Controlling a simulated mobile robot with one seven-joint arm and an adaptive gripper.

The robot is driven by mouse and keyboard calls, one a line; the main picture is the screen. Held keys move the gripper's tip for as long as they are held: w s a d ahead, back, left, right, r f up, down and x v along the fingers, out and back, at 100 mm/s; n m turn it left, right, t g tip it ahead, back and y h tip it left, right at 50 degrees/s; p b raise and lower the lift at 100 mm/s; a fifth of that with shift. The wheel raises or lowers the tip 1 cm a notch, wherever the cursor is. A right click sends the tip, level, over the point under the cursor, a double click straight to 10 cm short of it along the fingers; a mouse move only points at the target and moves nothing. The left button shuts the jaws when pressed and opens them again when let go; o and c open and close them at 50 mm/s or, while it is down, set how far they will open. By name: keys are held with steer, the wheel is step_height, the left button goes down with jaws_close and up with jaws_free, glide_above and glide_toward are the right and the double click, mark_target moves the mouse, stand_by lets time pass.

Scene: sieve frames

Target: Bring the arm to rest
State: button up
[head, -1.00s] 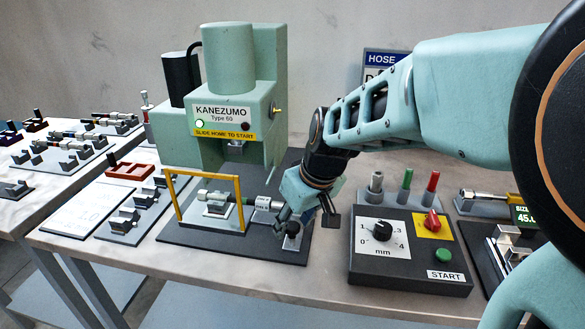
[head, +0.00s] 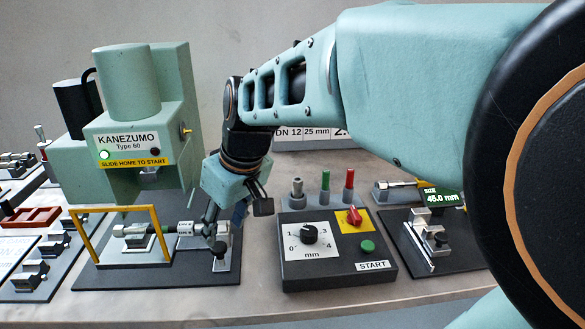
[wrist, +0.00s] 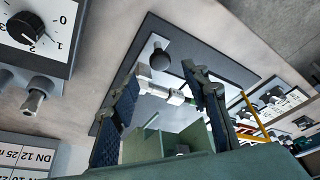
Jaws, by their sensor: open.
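My arm reaches in from the right in the head view, bent down at the wrist. My gripper (head: 237,212) is open and empty. It hangs above the right end of the press's base plate. A black knob (head: 218,248) on the slide stands just below it. In the wrist view the fingers (wrist: 168,105) are spread. The knob (wrist: 160,60) and a white fitting (wrist: 160,77) of the slide show beyond and between them, apart from the fingers as far as I can tell. The hose piece (head: 160,230) lies along the slide, through the yellow frame (head: 70,232).
The green press (head: 125,85) stands behind the slide, with a lit lamp. Right of my gripper is a control box (head: 335,265) with a dial and posts. A red tray (head: 32,217) and holders are at left.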

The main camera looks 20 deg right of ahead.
steer(key=shift+r, duration=0.45)
